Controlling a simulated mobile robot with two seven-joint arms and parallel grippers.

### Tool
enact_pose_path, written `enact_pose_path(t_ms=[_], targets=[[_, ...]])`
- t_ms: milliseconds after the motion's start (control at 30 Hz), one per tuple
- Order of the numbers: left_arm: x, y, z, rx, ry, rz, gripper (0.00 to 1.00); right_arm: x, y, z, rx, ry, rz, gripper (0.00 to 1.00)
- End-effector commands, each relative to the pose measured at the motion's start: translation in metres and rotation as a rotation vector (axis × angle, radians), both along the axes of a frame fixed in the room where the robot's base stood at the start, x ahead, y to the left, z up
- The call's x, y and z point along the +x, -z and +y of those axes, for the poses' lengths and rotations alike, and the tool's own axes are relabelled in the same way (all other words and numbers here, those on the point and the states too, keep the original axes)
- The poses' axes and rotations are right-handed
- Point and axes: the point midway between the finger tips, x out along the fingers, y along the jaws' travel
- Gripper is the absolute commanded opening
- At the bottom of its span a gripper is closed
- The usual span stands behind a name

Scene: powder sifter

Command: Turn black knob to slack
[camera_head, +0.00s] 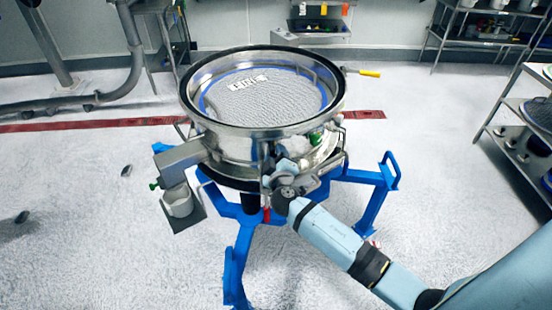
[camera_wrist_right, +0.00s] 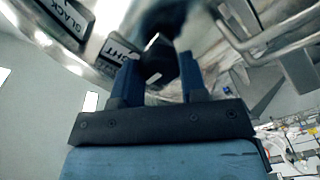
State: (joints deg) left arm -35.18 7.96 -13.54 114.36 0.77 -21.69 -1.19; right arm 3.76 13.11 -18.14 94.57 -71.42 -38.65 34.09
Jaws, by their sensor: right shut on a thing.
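The round steel sifter (camera_head: 225,150) with a mesh top stands on a blue frame in the middle of the head view. My right gripper (camera_head: 281,168) is at its front side, below the rim. In the right wrist view my right gripper (camera_wrist_right: 160,75) is shut on the black knob (camera_wrist_right: 157,52), with one finger on each side. A label ending in "GHT" (camera_wrist_right: 122,52) is just left of the knob, partly hidden. A "SLACK" label (camera_wrist_right: 74,16) is further left. The knob is hidden behind my gripper in the head view. My left gripper is not in view.
The blue frame (camera_head: 238,262) spreads its legs under the sifter. Metal bars (camera_wrist_right: 285,35) lie right of the knob. A shelf rack (camera_head: 515,130) stands at the right. The floor at the left is mostly clear.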

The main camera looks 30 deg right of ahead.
Motion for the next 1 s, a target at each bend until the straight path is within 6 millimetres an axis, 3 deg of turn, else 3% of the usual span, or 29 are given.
enact_pose_path(t_ms=[600, 1000], targets=[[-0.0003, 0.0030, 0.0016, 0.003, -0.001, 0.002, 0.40, -0.0002, -0.0001, 0.0000, -0.540, 0.001, 0.196, 0.16], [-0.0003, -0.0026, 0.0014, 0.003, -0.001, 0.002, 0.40, -0.0002, 0.0006, -0.0001, -0.766, 0.001, 0.277, 0.16]])
